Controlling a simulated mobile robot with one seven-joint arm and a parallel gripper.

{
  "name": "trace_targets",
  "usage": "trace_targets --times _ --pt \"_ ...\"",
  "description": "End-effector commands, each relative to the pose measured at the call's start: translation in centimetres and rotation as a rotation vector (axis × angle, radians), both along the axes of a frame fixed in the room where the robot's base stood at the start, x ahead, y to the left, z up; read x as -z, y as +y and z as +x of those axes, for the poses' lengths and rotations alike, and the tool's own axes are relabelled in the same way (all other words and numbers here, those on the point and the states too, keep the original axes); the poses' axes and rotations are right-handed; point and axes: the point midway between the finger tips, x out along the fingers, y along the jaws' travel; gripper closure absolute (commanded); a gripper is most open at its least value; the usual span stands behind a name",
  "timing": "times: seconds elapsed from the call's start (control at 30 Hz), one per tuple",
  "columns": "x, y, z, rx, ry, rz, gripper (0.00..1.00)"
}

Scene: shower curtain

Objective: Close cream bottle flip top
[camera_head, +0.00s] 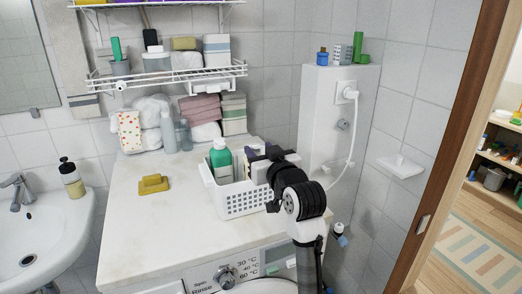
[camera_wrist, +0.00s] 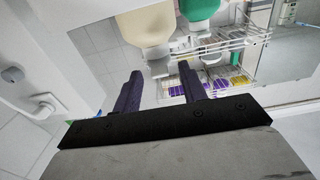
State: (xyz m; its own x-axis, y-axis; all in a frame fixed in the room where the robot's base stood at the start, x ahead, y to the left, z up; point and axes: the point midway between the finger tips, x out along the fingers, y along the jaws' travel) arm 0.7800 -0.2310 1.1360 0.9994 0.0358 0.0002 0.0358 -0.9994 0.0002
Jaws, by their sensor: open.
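In the head view my gripper (camera_head: 262,168) is over the right part of a white basket (camera_head: 240,202) and hides much of the bottles there.
A green bottle (camera_head: 221,158) with a white cap stands in the basket, left of my gripper. A yellow sponge-like block (camera_head: 153,184) lies on the white countertop (camera_head: 150,225). A white wall unit (camera_head: 326,115) rises close on the right. A wire shelf (camera_head: 165,75) hangs behind.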

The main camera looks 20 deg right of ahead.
Motion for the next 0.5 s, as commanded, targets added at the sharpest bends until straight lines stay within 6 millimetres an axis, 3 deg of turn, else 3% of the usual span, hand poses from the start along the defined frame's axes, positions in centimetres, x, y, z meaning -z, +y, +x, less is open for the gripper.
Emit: trace_targets --times 0.1,0.4,0.5 --pt "0.0 0.0 -0.02 0.0 0.0 0.0 0.58" --pt "-0.01 -0.01 -0.04 0.0 0.0 0.0 0.97" --pt "0.01 0.0 -0.05 0.0 -0.001 0.0 1.0"
